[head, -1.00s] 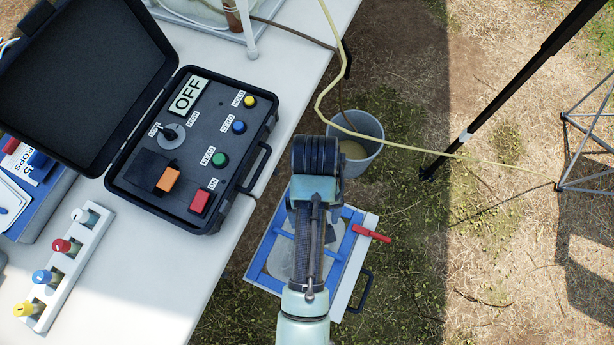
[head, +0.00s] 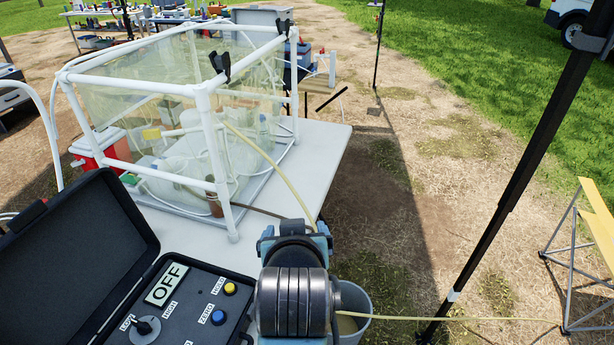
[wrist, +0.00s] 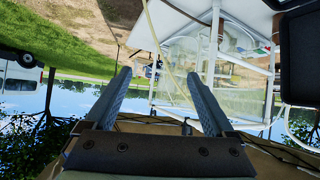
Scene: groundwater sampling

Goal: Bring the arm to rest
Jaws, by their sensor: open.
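My gripper (wrist: 158,77) shows in the wrist view with its two dark ribbed fingers well apart and nothing between them. The wrist view is upside down, with the clear-walled enclosure (wrist: 185,65) beyond the fingers. In the head view my arm rises at the bottom centre, beside the right edge of the white table (head: 325,150). Its round dark joint is nearest the camera, and the fingers are hidden or cannot be made out there.
An open black control case (head: 185,300) reading OFF sits on the table at lower left. The white-framed enclosure (head: 205,105) stands behind it. A bucket (head: 355,305) with a pale hose (head: 262,150) is close right of my arm. A black pole (head: 515,170) stands further right.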

